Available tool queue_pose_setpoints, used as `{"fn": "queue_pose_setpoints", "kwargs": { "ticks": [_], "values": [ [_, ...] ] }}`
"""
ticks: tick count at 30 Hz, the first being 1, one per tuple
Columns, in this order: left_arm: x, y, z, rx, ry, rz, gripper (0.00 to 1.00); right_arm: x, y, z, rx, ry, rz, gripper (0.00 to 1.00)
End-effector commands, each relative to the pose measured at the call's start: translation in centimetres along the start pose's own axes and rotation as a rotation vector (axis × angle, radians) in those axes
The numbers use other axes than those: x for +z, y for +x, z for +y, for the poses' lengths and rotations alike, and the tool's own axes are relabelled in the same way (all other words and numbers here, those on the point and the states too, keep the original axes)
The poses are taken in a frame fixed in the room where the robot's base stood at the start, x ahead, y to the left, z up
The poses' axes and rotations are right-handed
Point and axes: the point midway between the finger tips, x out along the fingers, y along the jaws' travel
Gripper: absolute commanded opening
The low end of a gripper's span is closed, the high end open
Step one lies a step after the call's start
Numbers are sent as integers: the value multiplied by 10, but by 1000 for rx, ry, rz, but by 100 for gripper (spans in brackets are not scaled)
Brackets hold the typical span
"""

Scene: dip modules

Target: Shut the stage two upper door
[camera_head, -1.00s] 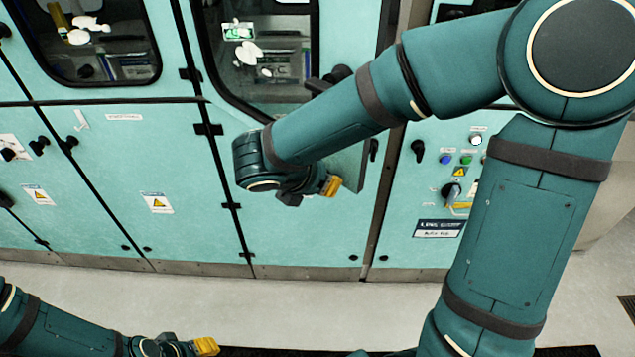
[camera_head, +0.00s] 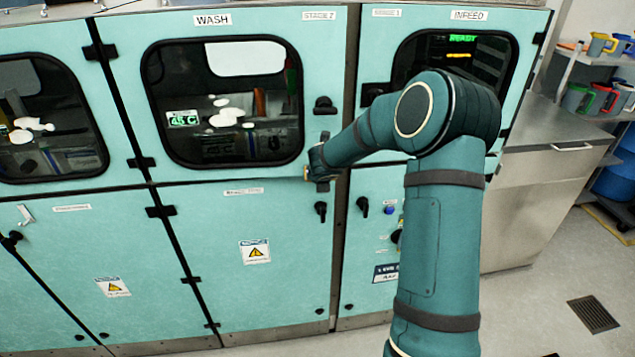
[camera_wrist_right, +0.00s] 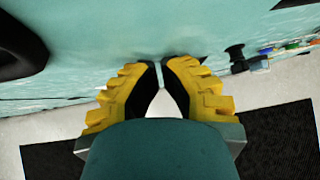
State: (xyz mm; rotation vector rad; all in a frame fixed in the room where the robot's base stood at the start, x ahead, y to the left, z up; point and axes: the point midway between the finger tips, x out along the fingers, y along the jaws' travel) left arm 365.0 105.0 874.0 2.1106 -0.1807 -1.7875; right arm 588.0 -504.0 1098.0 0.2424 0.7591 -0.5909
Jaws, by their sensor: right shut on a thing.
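The stage two upper door (camera_head: 235,178) is teal with a dark rounded window (camera_head: 225,145), under the WASH and STAGE 2 labels. It looks flush, or nearly flush, with the cabinet front. Its black handle (camera_head: 325,105) is at the right edge. My right gripper (camera_head: 312,172) is at the door's lower right corner, below that handle. In the right wrist view my right gripper (camera_wrist_right: 160,64) has its yellow fingers shut with the tips close together against the teal face. What lies between the tips is hidden. My left gripper is not in view.
The stage two lower door (camera_head: 225,265) is below, with a black handle (camera_head: 320,211). The stage 1 INFEED door (camera_head: 470,60) is to the right, partly behind my right arm. A steel cabinet (camera_head: 535,190) and shelves with jugs (camera_head: 600,45) stand farther right.

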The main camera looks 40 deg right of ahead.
Motion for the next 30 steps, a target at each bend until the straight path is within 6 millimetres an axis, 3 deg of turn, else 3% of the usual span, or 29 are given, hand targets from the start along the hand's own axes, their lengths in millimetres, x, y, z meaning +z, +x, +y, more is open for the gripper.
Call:
{"fn": "queue_pose_setpoints", "kwargs": {
  "ticks": [1, 9, 30],
  "values": [
    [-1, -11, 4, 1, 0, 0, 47, 9, 4, 0, 12, -12, 2, 0],
    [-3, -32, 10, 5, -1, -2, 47, 29, 27, 1, 59, -58, 1, 0],
    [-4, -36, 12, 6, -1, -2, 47, 39, 34, 2, 74, -75, -9, 0]
  ]
}}
